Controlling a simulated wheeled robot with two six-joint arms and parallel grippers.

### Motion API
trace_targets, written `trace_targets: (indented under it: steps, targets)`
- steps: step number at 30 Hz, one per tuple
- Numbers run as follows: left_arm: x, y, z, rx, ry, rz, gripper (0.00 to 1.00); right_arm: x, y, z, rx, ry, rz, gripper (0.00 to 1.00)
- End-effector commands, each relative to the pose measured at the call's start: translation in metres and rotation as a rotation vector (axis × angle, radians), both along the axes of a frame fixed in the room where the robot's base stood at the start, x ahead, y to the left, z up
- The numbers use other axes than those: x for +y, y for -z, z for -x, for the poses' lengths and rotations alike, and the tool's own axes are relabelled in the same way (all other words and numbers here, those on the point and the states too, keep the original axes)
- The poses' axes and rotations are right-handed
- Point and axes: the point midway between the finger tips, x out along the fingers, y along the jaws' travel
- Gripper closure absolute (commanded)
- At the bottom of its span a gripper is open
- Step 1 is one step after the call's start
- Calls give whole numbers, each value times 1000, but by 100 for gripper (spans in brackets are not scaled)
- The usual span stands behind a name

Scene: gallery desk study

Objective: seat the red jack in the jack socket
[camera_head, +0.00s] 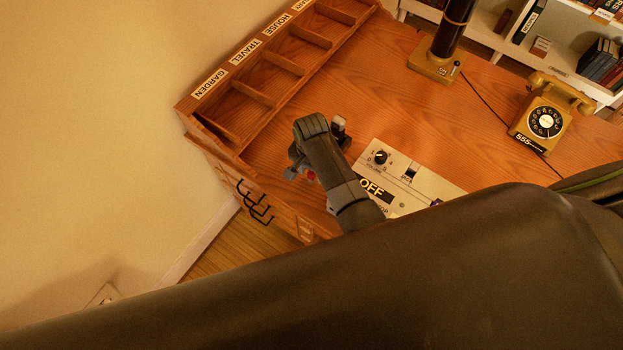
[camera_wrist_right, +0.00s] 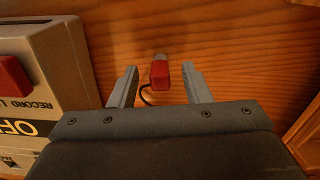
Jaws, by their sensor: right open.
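The red jack (camera_wrist_right: 160,75) lies on the wooden desk in the right wrist view, its grey tip pointing away and a thin dark cord curving from it. My right gripper (camera_wrist_right: 161,88) is open, with one finger on each side of the jack and gaps showing on both sides. In the head view the right gripper (camera_head: 312,158) is over the desk's near left part, beside the pale control box (camera_head: 432,185); a small red patch shows by it, largely hidden. The box also shows in the right wrist view (camera_wrist_right: 70,65). I cannot make out the jack socket for certain. My left gripper is not in view.
A wooden sorting tray (camera_head: 268,78) with labelled compartments runs along the desk's left edge. A yellow telephone (camera_head: 548,112) and a brass-based lamp (camera_head: 437,66) stand toward the back. Black hooks (camera_head: 255,203) hang at the desk's front. The middle desk surface is clear.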

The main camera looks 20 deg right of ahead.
Motion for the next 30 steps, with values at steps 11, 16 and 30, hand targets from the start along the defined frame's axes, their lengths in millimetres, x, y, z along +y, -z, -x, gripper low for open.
trace_targets:
  steps: [11, 16, 30]
  targets:
    - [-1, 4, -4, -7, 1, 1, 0, 0, 3, 0, 0, 0, 0, 66]
    - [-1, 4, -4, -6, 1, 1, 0, 0, 3, 0, 0, 0, 0, 88]
    - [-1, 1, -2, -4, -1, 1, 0, 0, 0, 0, 0, 0, 0, 100]
